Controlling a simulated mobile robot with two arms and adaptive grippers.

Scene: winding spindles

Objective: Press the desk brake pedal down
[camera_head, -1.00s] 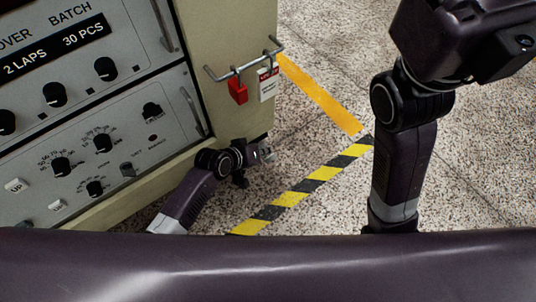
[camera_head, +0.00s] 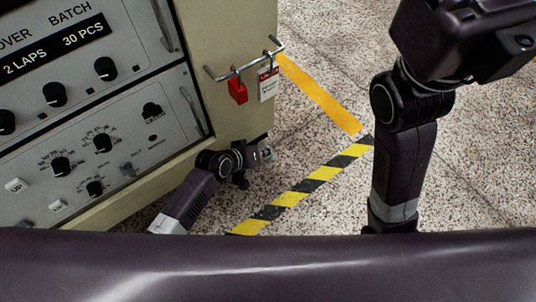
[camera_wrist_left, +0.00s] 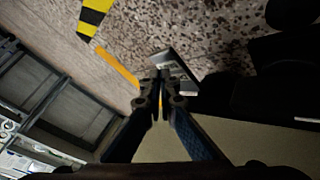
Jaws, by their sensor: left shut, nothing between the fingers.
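A small grey plate with a pale edge (camera_wrist_left: 180,70) lies just beyond my fingertips in the left wrist view, low over the speckled floor. It looks like the brake pedal, but I cannot be sure. My left gripper (camera_wrist_left: 160,92) is shut and empty, its tips close to the plate; I cannot tell whether they touch. In the head view my left wrist and gripper (camera_head: 262,155) are low beside the cabinet's lower right corner, small and partly hidden. No pedal can be made out clearly there. My right arm stands at the right; its gripper is out of view.
The cream cabinet (camera_head: 225,85) with a grey control panel (camera_head: 130,120) stands at the left. Yellow-black floor tape (camera_head: 305,187) and open speckled floor lie to the right.

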